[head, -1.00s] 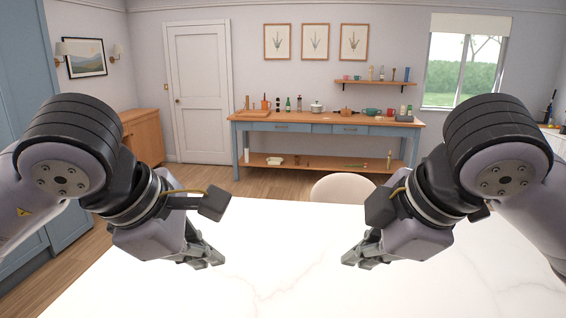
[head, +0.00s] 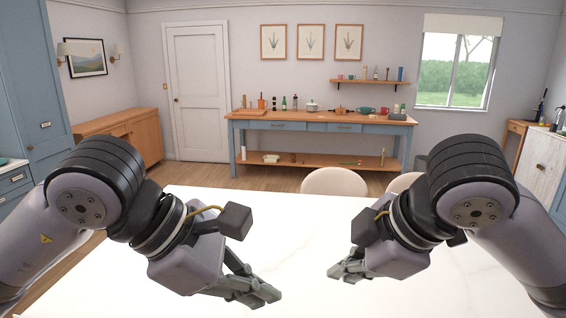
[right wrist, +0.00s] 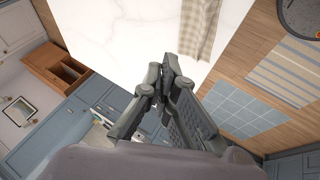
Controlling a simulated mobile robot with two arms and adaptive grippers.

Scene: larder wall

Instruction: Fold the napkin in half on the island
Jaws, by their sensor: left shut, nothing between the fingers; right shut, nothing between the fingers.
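A beige checked cloth (right wrist: 200,25), which looks like the napkin, lies on the white marble island top (right wrist: 110,25) in the right wrist view. It is near one edge of the island and is cut off by the top of the picture. The cloth does not show in the head view. My left gripper (head: 262,294) is shut and empty above the island (head: 300,235). My right gripper (head: 346,270) is also shut and empty above the island. In the right wrist view its fingers (right wrist: 168,68) point toward the island, apart from the cloth.
Two pale chairs (head: 335,181) stand at the far side of the island. A wooden-topped blue sideboard (head: 310,127) with bottles and pots stands by the back wall. The visible island top between and beyond my grippers is clear. A striped rug (right wrist: 298,72) lies on the floor.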

